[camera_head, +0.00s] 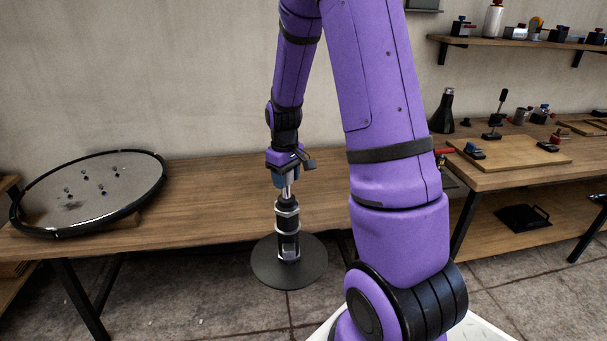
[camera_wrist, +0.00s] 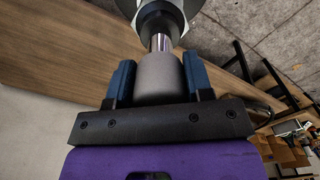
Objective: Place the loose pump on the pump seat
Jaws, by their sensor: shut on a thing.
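My gripper (camera_head: 290,180) hangs straight down over a round dark floor plate (camera_head: 268,275). Its blue fingers (camera_wrist: 158,75) are shut on the grey cylindrical end of the loose pump (camera_wrist: 158,88). Beyond that end, a shiny rod leads into a dark collar and a pale, wide part cut off by the top edge. In the head view the pump (camera_head: 287,212) looks upright, with a black body and silver bands, above the plate's centre. The pump seat (camera_head: 289,254) seems to be the short part at the plate's centre. I cannot tell whether pump and seat touch.
A long wooden bench (camera_head: 210,195) runs behind the plate. A second bench with a board (camera_head: 515,162) and small tools stands right, below a wall shelf (camera_head: 510,42). My arm hides the middle right.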

